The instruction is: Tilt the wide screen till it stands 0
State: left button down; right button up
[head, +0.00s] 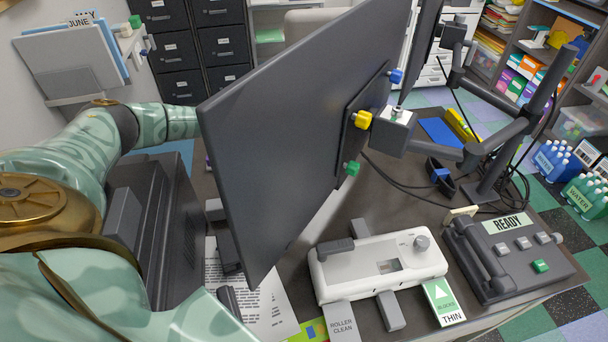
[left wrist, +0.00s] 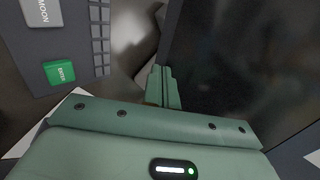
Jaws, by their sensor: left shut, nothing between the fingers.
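The wide screen (head: 295,120) shows its dark back in the head view and leans strongly to one side. Its mount plate (head: 358,120), with yellow, blue and green knobs, joins a grey jointed arm (head: 500,135). My left arm reaches in from the left and passes behind the screen, which hides the left gripper in the head view. In the left wrist view the left gripper (left wrist: 160,86) is shut and empty, its fingers close beside the edge of the dark screen panel (left wrist: 235,65). I cannot tell whether they touch it. My right gripper is in neither view.
A white roller device (head: 375,265) and a dark button panel marked READY (head: 510,255) stand on the desk right of the screen. Another screen (head: 420,45) hangs behind. A keypad with a green ENTER key (left wrist: 60,73) lies left of the left gripper.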

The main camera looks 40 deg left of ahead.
pick_arm(q)
jog(key=shift+w+d+f, duration=0.15)
jog(key=shift+d, duration=0.5)
